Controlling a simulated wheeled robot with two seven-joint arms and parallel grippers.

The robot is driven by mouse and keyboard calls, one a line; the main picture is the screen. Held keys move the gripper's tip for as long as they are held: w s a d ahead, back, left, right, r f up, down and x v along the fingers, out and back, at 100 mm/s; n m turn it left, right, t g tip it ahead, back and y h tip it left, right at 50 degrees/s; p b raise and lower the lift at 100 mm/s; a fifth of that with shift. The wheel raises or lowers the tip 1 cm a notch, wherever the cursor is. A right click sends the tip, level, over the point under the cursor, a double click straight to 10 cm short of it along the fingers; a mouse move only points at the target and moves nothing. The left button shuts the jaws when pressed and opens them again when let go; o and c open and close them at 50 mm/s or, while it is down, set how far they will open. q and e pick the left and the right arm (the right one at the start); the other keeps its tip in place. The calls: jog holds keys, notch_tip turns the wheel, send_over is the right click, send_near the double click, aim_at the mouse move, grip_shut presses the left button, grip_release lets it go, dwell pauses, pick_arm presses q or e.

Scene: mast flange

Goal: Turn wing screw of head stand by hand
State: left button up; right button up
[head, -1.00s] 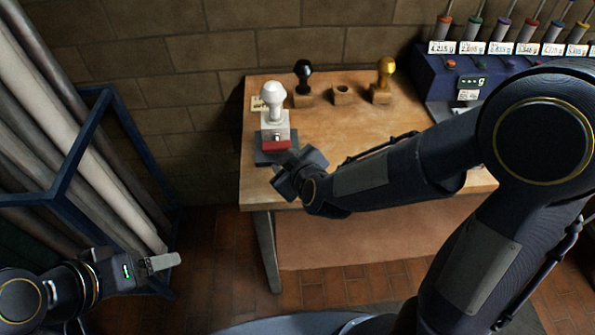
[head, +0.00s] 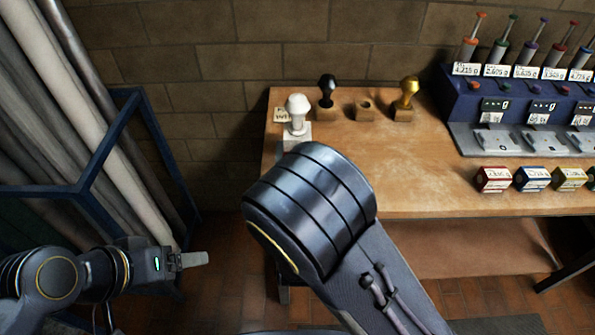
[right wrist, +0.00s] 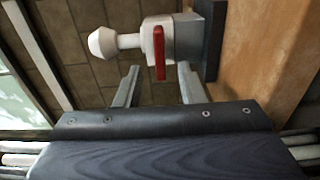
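The head stand shows in the head view as a white knob-shaped head (head: 298,108) on a pale block (head: 298,134), at the table's left end. My right arm covers its lower part there. In the right wrist view the white head (right wrist: 102,43) lies sideways on its stem, and the red wing screw (right wrist: 159,52) sits on the grey block's face. My right gripper (right wrist: 159,68) is open, one finger to each side of the wing screw with visible gaps. It is hidden in the head view. My left gripper (head: 194,259) is empty at lower left, seen side-on.
A black head (head: 327,85), an empty wooden block (head: 364,111) and a gold head (head: 408,90) stand along the table's back.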

jog(key=shift+w, duration=3.35)
jog(key=shift+c, duration=0.5)
grip_shut()
